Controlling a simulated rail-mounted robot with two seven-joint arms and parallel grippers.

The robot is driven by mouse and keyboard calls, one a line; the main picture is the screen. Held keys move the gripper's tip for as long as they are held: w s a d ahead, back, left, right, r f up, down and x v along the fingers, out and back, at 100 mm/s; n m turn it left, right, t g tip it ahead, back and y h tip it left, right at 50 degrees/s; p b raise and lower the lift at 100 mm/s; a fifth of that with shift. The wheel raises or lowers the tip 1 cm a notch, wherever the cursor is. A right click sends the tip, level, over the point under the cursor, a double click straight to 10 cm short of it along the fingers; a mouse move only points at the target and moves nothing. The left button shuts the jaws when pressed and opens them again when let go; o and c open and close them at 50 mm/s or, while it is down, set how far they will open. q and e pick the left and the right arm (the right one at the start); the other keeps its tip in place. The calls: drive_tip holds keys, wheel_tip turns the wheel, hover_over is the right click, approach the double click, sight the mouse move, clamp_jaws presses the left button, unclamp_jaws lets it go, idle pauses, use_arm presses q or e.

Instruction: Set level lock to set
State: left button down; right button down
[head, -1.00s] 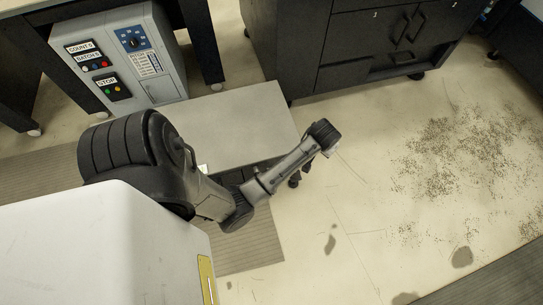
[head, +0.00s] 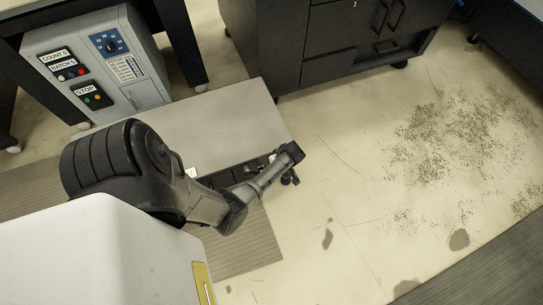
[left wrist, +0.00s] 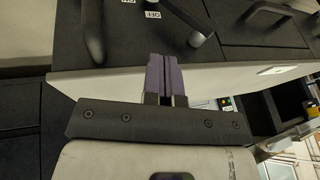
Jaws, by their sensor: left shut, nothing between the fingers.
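No part marked as a level lock can be made out in either view. My left gripper (left wrist: 165,62) shows in the left wrist view with its two purple fingers together and nothing between them. They lie over a pale panel edge (left wrist: 110,82), in front of a black surface (left wrist: 135,35); contact cannot be told. In the head view my left arm reaches right past the low grey bench top (head: 215,120), and its wrist end is near the bench's right end. The fingers are too small to make out there. My right gripper is not in view.
A black cabinet (head: 325,40) stands at the back. The floor (head: 355,150) at right is clear apart from stains. Dark handles (left wrist: 92,30) show in the left wrist view.

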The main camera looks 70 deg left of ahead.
use_arm(q)
drive_tip(key=s+d+b+x, duration=0.1)
drive_tip(key=s+b+x, duration=0.1)
drive_tip(key=b+x, duration=0.4)
drive_tip(key=x, duration=0.5)
drive_tip(key=shift+b, duration=0.3)
drive_tip(key=shift+f, duration=0.15)
drive_tip(key=shift+s, duration=0.1)
